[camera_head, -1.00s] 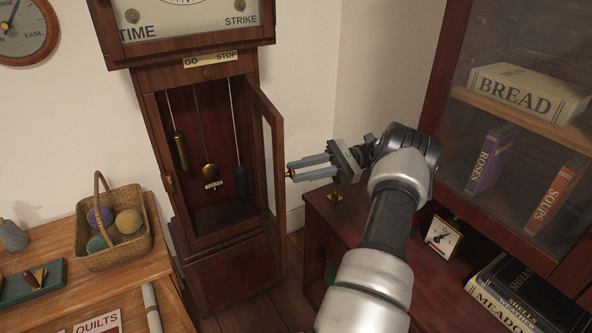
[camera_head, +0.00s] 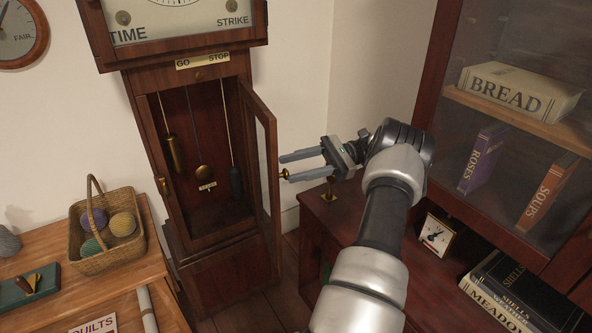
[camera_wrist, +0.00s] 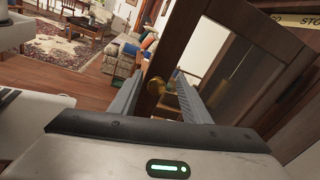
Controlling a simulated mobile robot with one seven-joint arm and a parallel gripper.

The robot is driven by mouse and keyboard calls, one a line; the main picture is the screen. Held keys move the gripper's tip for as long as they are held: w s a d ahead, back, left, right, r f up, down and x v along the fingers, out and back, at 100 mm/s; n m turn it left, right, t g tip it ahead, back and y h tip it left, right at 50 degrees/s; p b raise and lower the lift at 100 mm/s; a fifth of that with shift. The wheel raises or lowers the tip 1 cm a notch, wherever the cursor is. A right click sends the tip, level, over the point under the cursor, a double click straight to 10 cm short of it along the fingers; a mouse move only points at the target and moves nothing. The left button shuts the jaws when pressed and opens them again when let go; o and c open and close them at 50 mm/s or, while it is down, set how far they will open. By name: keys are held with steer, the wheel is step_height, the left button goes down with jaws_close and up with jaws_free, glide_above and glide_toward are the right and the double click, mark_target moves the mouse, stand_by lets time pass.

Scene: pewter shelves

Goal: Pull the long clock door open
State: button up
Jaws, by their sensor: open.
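The long clock door (camera_head: 262,150) is a narrow wooden frame with a glass pane. It stands swung open to the right of the tall clock case (camera_head: 215,262), showing the pendulum (camera_head: 206,170) and weights inside. A small brass knob (camera_head: 284,175) is on the door's free edge. My gripper (camera_head: 283,168) is open beside that edge, its fingers pointing left at the door. In the wrist view the knob (camera_wrist: 156,86) sits between the two spread fingers, and I see no finger closed on it. The door frame (camera_wrist: 178,50) also shows there.
A wooden table (camera_head: 140,262) with a yarn basket (camera_head: 134,255) stands at the left. At the right is a dark cabinet (camera_head: 330,215) with books and a small dial (camera_head: 436,234); my arm passes over its top.

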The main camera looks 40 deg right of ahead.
step_height(320, 180, up, 9)
steer(key=p, duration=0.2)
stand_by(0.6)
